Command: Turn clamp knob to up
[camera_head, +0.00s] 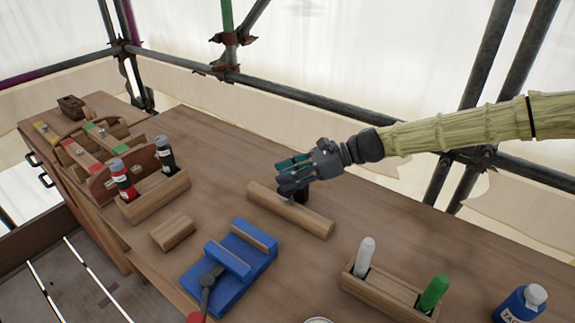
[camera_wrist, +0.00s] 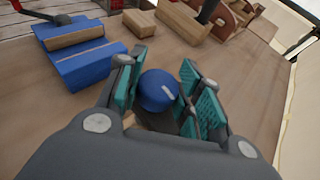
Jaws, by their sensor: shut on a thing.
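A round blue knob (camera_wrist: 158,92) with a short white mark on its top shows in the wrist view. It sits between the teal pads of my gripper (camera_wrist: 160,88), which is shut on it. The white mark lies right of the knob's centre, slanting in the picture. In the head view my gripper (camera_head: 290,178) is over a long wooden block (camera_head: 310,217) on the bench, and the fingers mostly hide the knob. A blue vise (camera_head: 228,268) with wood-faced jaws and a dark, red-tipped handle (camera_head: 205,290) stands nearer the front; it also shows in the wrist view (camera_wrist: 75,50).
A small wooden block (camera_head: 173,232) lies left of the vise. A wooden holder (camera_head: 155,195) with a red and a black bottle stands behind it. A holder (camera_head: 385,295) with white and green markers is front right, beside a blue bottle (camera_head: 520,305). Scaffold tubes run behind the bench.

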